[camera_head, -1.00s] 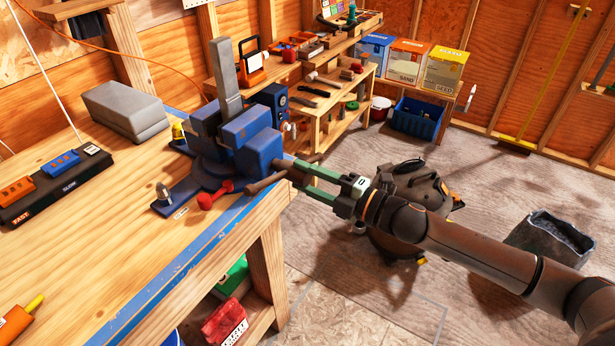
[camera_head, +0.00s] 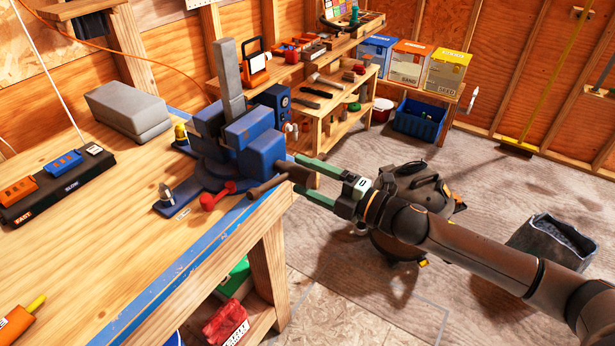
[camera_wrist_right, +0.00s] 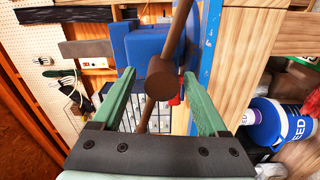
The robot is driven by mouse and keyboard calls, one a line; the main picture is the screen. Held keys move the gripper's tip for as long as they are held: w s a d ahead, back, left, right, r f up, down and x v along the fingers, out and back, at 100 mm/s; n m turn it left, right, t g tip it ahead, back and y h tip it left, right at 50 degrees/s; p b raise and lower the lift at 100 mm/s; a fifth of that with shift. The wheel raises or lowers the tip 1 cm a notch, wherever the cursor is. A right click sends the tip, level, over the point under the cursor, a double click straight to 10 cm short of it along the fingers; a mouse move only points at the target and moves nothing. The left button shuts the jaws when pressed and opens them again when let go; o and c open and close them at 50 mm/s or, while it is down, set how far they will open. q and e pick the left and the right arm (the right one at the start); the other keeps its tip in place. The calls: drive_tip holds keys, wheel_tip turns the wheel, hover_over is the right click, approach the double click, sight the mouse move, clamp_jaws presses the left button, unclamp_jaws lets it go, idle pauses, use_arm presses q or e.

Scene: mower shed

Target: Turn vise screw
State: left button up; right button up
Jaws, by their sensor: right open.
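The blue vise (camera_head: 240,140) is mounted at the bench's right edge, with an upright grey bar (camera_head: 228,80) between its jaws. Its brown screw handle (camera_head: 264,188) points out toward the floor side, and the round brown screw end (camera_wrist_right: 162,78) shows in the right wrist view with the bar running through it at a slant. My right gripper (camera_head: 298,173) is open, its two green fingers on either side of the screw end, with a gap visible on both sides in the wrist view. Part of the handle is hidden behind the screw end. My left gripper is out of view.
The wooden workbench (camera_head: 120,230) holds a grey block (camera_head: 128,110) and a black switch strip (camera_head: 55,185). A red-knobbed pin (camera_head: 208,201) lies near the vise base. A dark round machine (camera_head: 415,190) stands on the floor under my right arm. Shelves stand behind.

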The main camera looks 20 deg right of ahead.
drive_tip(key=shift+s+d+f, duration=0.1)
drive_tip(key=shift+s+d+f, duration=0.1)
drive_tip(key=shift+s+d, duration=0.1)
drive_tip(key=shift+s, duration=0.05)
drive_tip(key=b+v, duration=0.2)
drive_tip(key=v, duration=0.9)
drive_tip(key=shift+s+d, duration=0.2)
drive_tip(key=shift+s, duration=0.05)
idle(0.4)
